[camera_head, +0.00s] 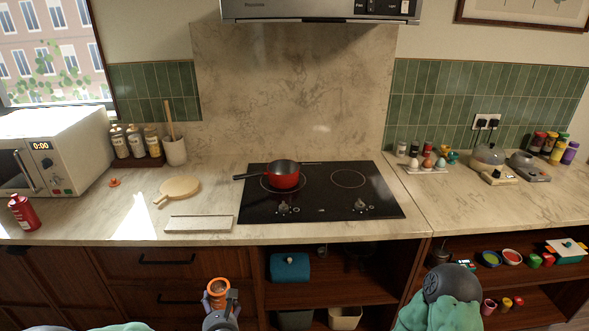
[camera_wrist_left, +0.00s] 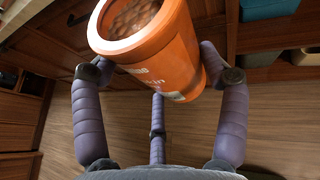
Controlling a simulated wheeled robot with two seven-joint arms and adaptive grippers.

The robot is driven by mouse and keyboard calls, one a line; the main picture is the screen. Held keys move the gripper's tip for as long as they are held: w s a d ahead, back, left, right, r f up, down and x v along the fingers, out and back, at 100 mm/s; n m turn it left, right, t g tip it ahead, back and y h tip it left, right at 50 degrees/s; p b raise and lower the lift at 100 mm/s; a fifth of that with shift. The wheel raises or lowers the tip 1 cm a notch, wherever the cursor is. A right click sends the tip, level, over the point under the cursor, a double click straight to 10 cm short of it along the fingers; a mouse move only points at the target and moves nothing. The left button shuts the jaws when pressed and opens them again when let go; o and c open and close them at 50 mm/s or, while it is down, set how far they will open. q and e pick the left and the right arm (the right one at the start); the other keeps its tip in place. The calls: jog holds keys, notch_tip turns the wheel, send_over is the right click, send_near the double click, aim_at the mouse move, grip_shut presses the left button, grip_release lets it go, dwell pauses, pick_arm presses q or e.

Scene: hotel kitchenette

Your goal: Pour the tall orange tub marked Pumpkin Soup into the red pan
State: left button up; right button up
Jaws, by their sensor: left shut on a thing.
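The tall orange tub (camera_head: 217,288) is in my left gripper (camera_head: 221,299), low in front of the counter's drawers, below the counter top. In the left wrist view the tub (camera_wrist_left: 172,55) is open at the top with brown contents inside. The fingers of my left gripper (camera_wrist_left: 160,85) are shut around its sides; its printed label is only partly visible. In the head view it looks roughly upright. The red pan (camera_head: 284,180) sits on the left part of the black cooktop (camera_head: 320,208), its handle pointing left. My right gripper is not in view; only part of my right arm shows.
A cutting board (camera_head: 200,223) lies left of the cooktop, with a round wooden board (camera_head: 180,187) behind it. A red bottle (camera_head: 24,212) stands at the far left near the microwave (camera_head: 60,150). The counter's front edge lies between the tub and the pan.

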pick_arm(q)
jog(key=f, duration=0.1)
jog(key=f+b, duration=0.1)
jog(key=b, duration=0.1)
jog(key=shift+a+f, duration=0.25)
jog(key=shift+f, duration=0.15)
jog(key=shift+r, duration=0.25)
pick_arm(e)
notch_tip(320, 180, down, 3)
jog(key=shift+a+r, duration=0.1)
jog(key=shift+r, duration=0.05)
